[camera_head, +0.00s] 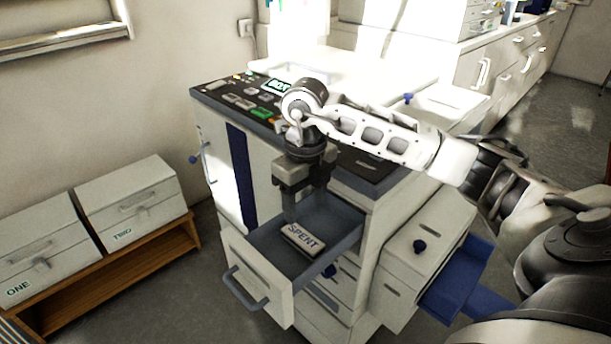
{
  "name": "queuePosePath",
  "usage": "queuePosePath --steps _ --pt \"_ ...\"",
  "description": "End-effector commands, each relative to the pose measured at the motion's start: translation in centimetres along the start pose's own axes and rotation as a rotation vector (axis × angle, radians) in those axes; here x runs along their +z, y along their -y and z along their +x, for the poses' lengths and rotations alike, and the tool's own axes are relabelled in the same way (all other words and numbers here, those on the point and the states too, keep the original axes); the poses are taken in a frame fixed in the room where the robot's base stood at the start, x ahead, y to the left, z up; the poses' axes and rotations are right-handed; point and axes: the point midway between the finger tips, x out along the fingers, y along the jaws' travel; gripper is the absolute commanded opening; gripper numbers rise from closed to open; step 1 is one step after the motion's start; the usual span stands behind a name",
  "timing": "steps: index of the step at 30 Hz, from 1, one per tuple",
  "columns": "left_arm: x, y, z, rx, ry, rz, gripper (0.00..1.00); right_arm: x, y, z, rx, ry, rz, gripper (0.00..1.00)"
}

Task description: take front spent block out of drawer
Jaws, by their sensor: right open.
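One pale block marked SPENT (302,238) lies in the open drawer (258,272), near its middle. The drawer is pulled out from the front of a white cabinet with a dark control panel on top. My right gripper (291,212) points down over the drawer, just behind and above the block. It is open, and I see nothing between its fingers. Part of the gripper blends with the dark drawer interior, so its exact gap to the block is hard to tell. My left gripper is not in view.
Boxes marked ONE (38,252) and TWO (130,207) sit on a low wooden shelf (120,268) at the left. A white unit (425,250) with a dark knob and an open blue tray (462,290) stands right of the drawer. Floor is clear at the front left.

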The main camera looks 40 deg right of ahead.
Motion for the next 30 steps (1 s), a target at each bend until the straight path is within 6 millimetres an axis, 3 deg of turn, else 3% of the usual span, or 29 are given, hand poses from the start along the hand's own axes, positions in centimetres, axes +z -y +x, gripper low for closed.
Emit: queuePosePath --steps 3,10,30 --pt "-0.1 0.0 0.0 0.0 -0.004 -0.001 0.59 0.1 0.0 -2.7 -0.001 0.006 0.001 0.59" --pt "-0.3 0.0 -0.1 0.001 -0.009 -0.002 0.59 0.0 0.0 -5.5 0.0 0.0 0.001 0.59" --pt "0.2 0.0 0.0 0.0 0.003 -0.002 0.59 0.0 0.0 -6.0 0.0 -0.001 0.001 0.59"
